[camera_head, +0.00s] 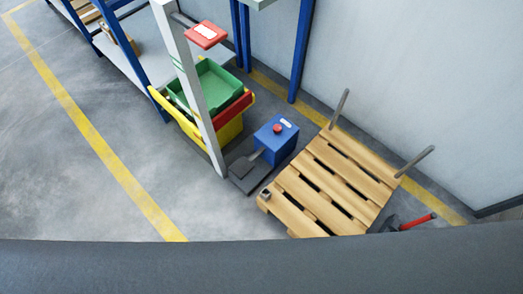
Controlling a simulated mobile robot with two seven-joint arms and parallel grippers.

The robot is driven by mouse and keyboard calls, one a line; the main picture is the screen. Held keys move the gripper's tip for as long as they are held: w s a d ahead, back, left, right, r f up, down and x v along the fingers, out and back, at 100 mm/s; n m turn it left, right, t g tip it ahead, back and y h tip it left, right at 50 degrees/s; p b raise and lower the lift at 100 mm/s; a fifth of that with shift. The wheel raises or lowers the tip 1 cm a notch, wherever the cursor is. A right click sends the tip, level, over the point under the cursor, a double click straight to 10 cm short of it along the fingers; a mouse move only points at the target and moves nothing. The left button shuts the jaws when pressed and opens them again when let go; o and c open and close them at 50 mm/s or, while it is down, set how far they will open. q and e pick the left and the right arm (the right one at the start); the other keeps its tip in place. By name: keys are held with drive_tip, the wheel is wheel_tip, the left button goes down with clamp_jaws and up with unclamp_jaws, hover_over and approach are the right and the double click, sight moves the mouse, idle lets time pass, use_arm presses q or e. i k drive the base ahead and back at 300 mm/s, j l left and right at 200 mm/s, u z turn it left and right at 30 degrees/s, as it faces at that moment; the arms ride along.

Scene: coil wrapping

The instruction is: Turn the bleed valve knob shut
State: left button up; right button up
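A small red knob (277,128) sits on top of a blue box (276,142) on the floor, near the middle of the view. It looks like the bleed valve knob, but it is too small to tell how far it is turned. A white label (286,123) lies on the box's top beside the knob. Neither of my grippers is in view.
A wooden pallet (318,171) with two grey posts lies right of the box. A pale column (187,80) on a dark base stands left, before green, red and yellow bins (208,88). A red-handled tool (413,222) lies lower right. Floor at left is clear.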

sight(277, 129)
drive_tip(key=i+j+z, duration=0.1)
drive_tip(key=i, duration=0.4)
drive_tip(key=j+z, duration=0.1)
drive_tip(key=z, duration=1.5)
